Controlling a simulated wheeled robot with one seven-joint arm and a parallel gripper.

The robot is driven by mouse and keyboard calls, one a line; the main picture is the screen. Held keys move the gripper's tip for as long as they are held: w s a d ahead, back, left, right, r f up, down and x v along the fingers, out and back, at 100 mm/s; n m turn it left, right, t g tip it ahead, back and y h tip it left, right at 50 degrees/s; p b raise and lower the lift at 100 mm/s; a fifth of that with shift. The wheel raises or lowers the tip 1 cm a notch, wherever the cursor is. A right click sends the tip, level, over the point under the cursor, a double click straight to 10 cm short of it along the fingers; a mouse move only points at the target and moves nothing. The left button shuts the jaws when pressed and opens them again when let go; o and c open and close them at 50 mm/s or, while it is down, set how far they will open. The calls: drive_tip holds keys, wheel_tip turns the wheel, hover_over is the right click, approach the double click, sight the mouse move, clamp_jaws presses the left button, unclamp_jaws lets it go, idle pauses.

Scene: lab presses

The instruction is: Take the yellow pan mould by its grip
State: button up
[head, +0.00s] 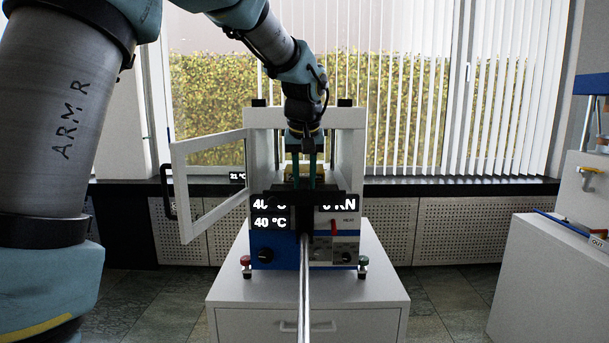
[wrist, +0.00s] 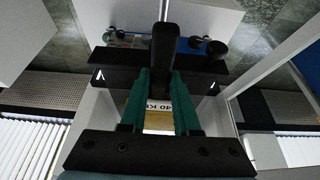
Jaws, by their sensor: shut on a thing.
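The yellow pan mould (wrist: 158,108) shows between my green fingers in the wrist view, with a pale label reading 40 KN. In the head view only a small yellowish part (head: 290,172) shows inside the press, behind my fingers. A black grip (wrist: 166,40) sticks out from between the fingertips in the wrist view. My gripper (wrist: 159,73) is shut on this grip. In the head view my gripper (head: 306,182) points down at the front of the press opening. My fingers and a black bar hide most of the mould.
The white press (head: 263,118) stands on a white cabinet (head: 240,285). Its framed door (head: 183,208) is swung open to the left. A silver rod (head: 304,290) runs forward in front of the press. Another press stands on a cabinet (head: 555,260) at the right.

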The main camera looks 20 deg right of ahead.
clamp_jaws()
drive_tip(key=shift+r, duration=0.15)
